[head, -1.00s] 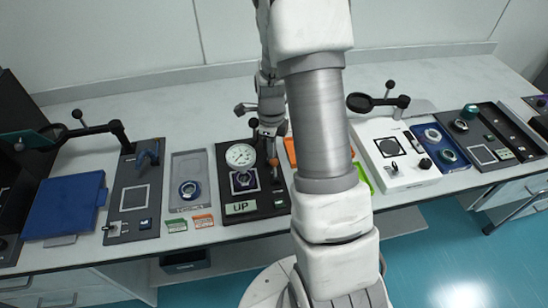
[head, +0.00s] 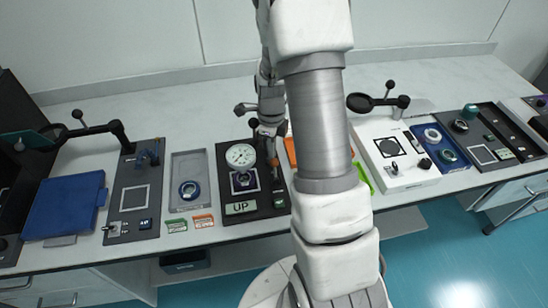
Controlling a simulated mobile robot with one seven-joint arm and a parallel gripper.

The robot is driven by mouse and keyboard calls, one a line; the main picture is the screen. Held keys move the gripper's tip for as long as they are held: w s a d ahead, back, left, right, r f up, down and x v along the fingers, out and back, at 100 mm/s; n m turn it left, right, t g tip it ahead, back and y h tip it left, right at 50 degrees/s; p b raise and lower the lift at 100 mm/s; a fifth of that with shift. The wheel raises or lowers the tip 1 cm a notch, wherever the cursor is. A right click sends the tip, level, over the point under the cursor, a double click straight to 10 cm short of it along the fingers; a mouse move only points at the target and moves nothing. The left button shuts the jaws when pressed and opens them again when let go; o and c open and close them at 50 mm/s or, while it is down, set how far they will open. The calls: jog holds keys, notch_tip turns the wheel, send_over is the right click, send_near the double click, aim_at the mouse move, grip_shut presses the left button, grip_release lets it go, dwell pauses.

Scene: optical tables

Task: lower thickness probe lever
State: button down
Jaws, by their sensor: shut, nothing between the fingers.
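The thickness probe station has a dark base plate (head: 224,182) with a white round dial gauge (head: 241,156). Below the dial, a ring-mounted optic (head: 242,181) sits on a white-outlined square. A label reading "UP" (head: 240,208) is at the plate's front. The lever, with a black ball knob (head: 253,123), stands up behind the dial. My gripper (head: 271,158) is shut and empty, pointing down just right of the dial and close to the lever. My arm hides part of the plate's right side, and I cannot tell whether the fingers touch the lever.
A grey tray (head: 203,168) with a ring-mounted optic (head: 189,190) lies to the left. Farther left are a dark station plate (head: 122,222) and a blue case (head: 63,208). A white station (head: 412,178) is to the right. The back of the bench is clear.

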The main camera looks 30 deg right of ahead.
aim_at(274, 161)
jog(key=shift+s, duration=0.15)
jog(key=shift+s+a, duration=0.25)
jog(key=shift+s, duration=0.55)
jog(key=shift+s+a, duration=0.25)
jog(key=shift+s, duration=0.55)
jog(key=shift+r, duration=0.15)
jog(key=shift+w+d+r+p, duration=0.1)
jog(key=shift+w+r+p, duration=0.1)
jog(key=shift+r+p, duration=0.85)
jog(key=shift+w+r+p, duration=0.2)
jog(key=shift+r+p, duration=0.65)
jog(key=shift+r, duration=0.35)
jog(key=shift+w+d+r+p, duration=0.1)
jog(key=shift+w+r+p, duration=0.1)
jog(key=shift+r+p, duration=0.85)
jog(key=shift+r, duration=0.1)
